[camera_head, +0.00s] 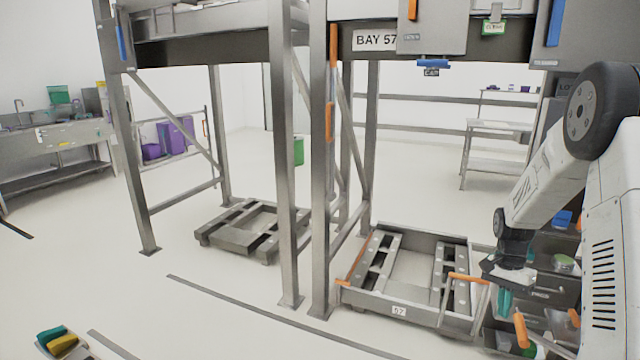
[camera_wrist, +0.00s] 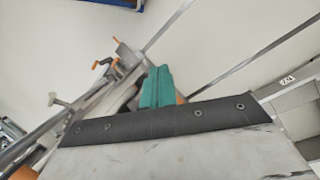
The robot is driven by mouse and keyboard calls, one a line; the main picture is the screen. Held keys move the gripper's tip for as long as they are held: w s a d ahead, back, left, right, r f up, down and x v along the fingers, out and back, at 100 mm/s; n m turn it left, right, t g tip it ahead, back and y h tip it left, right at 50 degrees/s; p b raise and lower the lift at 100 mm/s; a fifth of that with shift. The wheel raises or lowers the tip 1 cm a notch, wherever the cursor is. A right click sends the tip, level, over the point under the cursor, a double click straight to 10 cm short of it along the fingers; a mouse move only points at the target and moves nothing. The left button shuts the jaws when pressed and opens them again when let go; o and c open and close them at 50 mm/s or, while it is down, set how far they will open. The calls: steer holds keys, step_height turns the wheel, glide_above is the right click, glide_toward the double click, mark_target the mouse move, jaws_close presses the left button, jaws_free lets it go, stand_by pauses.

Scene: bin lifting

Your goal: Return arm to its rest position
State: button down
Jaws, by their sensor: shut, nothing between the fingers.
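My arm comes in at the right of the head view and hangs folded down. My gripper (camera_head: 503,302) is at its lower end, pointing down beside the orange-handled grey drawer unit, partly hidden. In the wrist view its teal fingers (camera_wrist: 157,84) are together with nothing between them, past a black edge on a pale panel. The low metal bin cradle (camera_head: 398,309) marked 57 is on the floor left of the gripper, apart from it as far as I can tell.
A steel rack (camera_head: 322,170) marked BAY 57 stands ahead, its posts on the floor. A second low cradle (camera_head: 247,249) sits under the left bay. Open floor lies in front. A sink bench (camera_head: 60,150) and a shelf table (camera_head: 497,150) stand further back.

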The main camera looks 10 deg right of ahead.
steer(key=s+a+r+n, duration=0.7)
steer(key=s+a+r, duration=0.4)
steer(key=a+r, duration=0.4)
steer(key=s+a+r+n+t, duration=0.2)
steer(key=s+a+r+n, duration=0.1)
steer(key=s+a, duration=0.3)
steer(key=s+a+r+n+t, duration=0.2)
steer(key=s+a+r, duration=0.3)
steer(key=s, duration=0.4)
steer(key=shift+s+a+n+t+h, duration=0.3)
steer(key=shift+a+n+h, duration=0.1)
steer(key=shift+a+n, duration=0.15)
steer(key=shift+d, duration=0.15)
